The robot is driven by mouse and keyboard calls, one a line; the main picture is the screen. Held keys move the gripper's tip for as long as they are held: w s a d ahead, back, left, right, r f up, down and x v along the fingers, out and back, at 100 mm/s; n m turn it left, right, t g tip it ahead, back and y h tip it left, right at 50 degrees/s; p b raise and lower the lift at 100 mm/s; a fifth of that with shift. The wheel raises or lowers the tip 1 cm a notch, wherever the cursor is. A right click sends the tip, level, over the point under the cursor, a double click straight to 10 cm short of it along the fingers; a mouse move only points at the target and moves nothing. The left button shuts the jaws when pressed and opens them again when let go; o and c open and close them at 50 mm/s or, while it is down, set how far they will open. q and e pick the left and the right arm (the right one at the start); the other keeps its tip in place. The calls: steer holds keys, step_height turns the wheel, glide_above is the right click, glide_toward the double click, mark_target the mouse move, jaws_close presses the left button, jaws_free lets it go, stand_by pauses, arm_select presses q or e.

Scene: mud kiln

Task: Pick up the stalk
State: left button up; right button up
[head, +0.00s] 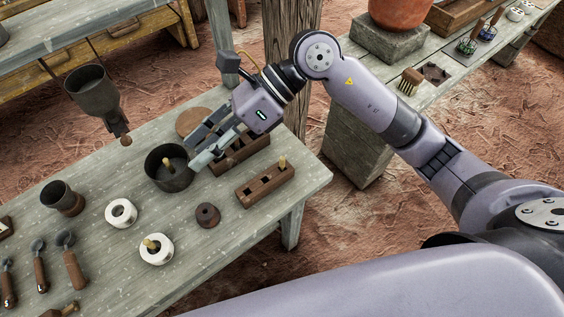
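Short tan stalk-like pieces stand upright on the table. One (168,163) is in the dark round pot (171,180), one (151,245) in a white ring (157,257), and one (283,163) at the end of a wooden block with holes (258,190). I cannot tell which one is the task's stalk. My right gripper (193,151) reaches in from the right, its fingers apart and nothing seen between them. Its tips are close to the pot's right rim, near the stalk in it; contact cannot be told. My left gripper is not in view.
Another wooden block (240,150) lies partly behind my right gripper. A dark funnel-like vessel (95,95), a cup (63,197), a second white ring (121,212), a brown disc (208,215) and several wooden-handled tools (74,265) are around. The table's front right is clear.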

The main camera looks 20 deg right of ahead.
steer(key=w+d+f+t+h, duration=0.1)
steer(key=w+d+f+h, duration=0.3)
steer(key=d+h, duration=0.3)
steer(key=t+h, duration=0.1)
steer(key=h, duration=0.2)
glide_toward(282, 158)
steer(key=f+p, duration=0.1)
steer(key=f, duration=0.1)
steer(key=a+f+p, duration=0.1)
steer(key=f+p, duration=0.1)
steer(key=f, duration=0.1)
steer(key=shift+f+p, duration=0.35)
steer(key=f, duration=0.1)
steer(key=f+p, duration=0.1)
steer(key=f, duration=0.1)
steer(key=shift+a+f+p, duration=0.25)
steer(key=shift+f+p, duration=0.05)
steer(key=shift+w+f, duration=0.15)
steer(key=shift+f, duration=0.35)
steer(key=c, duration=0.8)
